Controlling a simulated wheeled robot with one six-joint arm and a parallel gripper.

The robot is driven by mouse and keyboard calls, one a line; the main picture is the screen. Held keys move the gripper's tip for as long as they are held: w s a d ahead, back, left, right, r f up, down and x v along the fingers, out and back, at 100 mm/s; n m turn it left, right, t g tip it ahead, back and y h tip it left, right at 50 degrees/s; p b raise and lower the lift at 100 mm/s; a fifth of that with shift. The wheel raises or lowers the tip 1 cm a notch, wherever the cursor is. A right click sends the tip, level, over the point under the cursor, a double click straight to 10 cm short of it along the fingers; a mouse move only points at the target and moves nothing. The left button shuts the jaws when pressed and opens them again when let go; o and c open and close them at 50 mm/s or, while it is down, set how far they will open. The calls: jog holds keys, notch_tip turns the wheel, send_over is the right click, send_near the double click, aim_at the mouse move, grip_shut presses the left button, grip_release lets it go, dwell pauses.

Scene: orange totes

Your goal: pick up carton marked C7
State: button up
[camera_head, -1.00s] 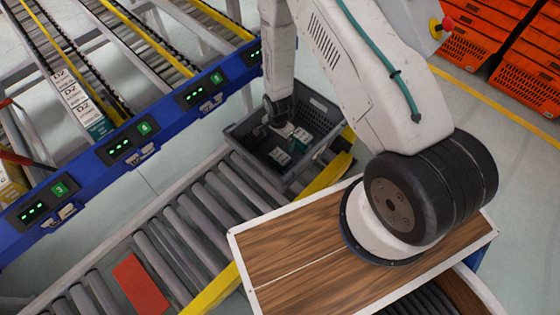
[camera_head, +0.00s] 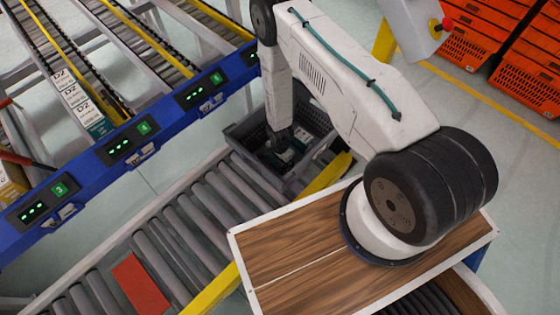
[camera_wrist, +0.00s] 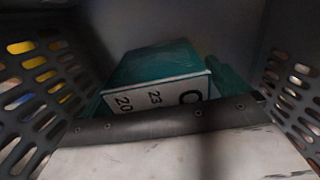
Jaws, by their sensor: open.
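A teal carton (camera_wrist: 158,65) with a white label lies in the grey tote (camera_head: 238,138). In the wrist view its label shows a "C", "23" and "20"; the character after the "C" is cut off, so I cannot read C7. More teal shows just right of it, partly hidden. In the head view a carton with teal and white faces (camera_head: 305,142) shows beside my gripper, too small to read. My gripper (camera_head: 282,153) points down inside the tote, open. Its fingertips are hard to make out, and I cannot tell whether it touches a carton.
The tote's slotted walls stand close on both sides in the wrist view. The tote sits at the end of a roller conveyor (camera_head: 188,222) with a yellow rail. A blue rack beam (camera_head: 125,145) with green displays runs to the left. Orange totes (camera_head: 485,45) are stacked at upper right.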

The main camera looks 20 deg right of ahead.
jog(key=shift+c, duration=0.3)
jog(key=c, duration=1.1)
jog(key=shift+r, duration=0.15)
